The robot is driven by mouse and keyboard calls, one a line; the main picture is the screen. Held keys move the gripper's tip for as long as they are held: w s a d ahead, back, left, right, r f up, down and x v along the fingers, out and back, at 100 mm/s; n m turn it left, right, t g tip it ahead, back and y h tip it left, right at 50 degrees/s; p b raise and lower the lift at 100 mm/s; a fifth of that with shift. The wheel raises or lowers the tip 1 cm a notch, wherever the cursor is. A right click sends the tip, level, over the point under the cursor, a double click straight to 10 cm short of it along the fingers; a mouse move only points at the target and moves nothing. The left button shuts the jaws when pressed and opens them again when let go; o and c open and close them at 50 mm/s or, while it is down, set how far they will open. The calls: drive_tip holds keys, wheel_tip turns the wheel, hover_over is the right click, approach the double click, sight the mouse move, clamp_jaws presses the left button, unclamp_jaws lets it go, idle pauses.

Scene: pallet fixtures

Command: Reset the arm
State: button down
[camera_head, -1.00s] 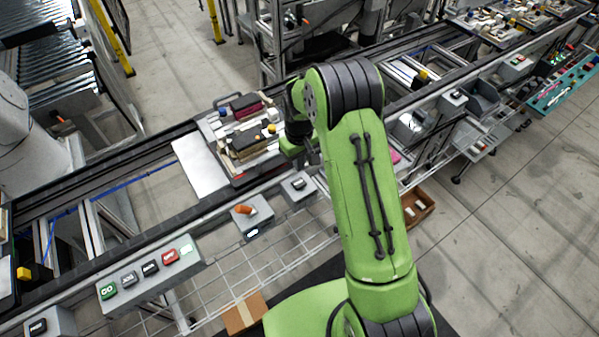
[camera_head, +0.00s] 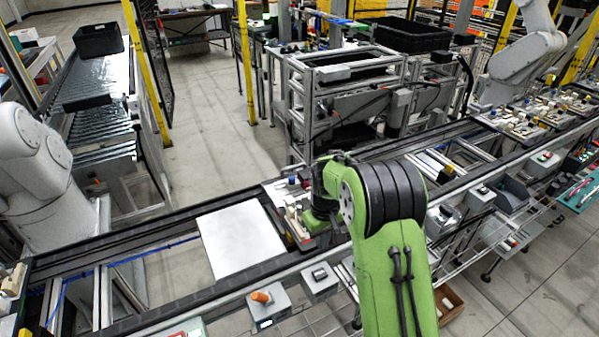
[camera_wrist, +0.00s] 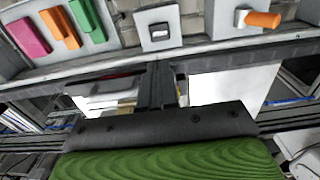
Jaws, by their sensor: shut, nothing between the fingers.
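My green arm with black ribbed joint covers rises from the bottom of the head view and bends over the conveyor. Its far end (camera_head: 318,222) is over the parts pallet (camera_head: 294,238), and my fingertips are hidden there. In the wrist view my gripper (camera_wrist: 160,86) shows as dark fingers together beyond the black plate, shut and empty. The parts pallet carries several small parts and is partly hidden by the arm. A white plate (camera_head: 240,240) lies beside it on the left.
A box with an orange knob (camera_head: 263,300) and a grey switch box (camera_head: 320,280) line the conveyor's near edge (camera_head: 195,310). The wrist view shows pink, orange and green blocks (camera_wrist: 70,27). Grey robot arms stand at left (camera_head: 45,180) and upper right (camera_head: 525,60).

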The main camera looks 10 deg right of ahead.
drive_tip(key=s+r+m+t, duration=0.1)
drive_tip(key=s+r, duration=0.4)
drive_tip(key=r, duration=0.2)
drive_tip(key=s+r+t, duration=0.1)
drive_tip(key=s+r, duration=0.4)
drive_tip(key=r, duration=0.3)
drive_tip(key=s+r+m+t, duration=0.1)
drive_tip(key=s, duration=0.8)
drive_tip(key=s+r+m+t, duration=0.1)
drive_tip(key=s+r+t, duration=0.1)
drive_tip(key=s, duration=0.7)
drive_tip(key=shift+s+d+r+m, duration=0.2)
drive_tip(key=shift+d+r+m, duration=0.05)
drive_tip(key=shift+r+m, duration=0.05)
drive_tip(key=shift+s, duration=0.15)
drive_tip(key=shift+a, duration=0.1)
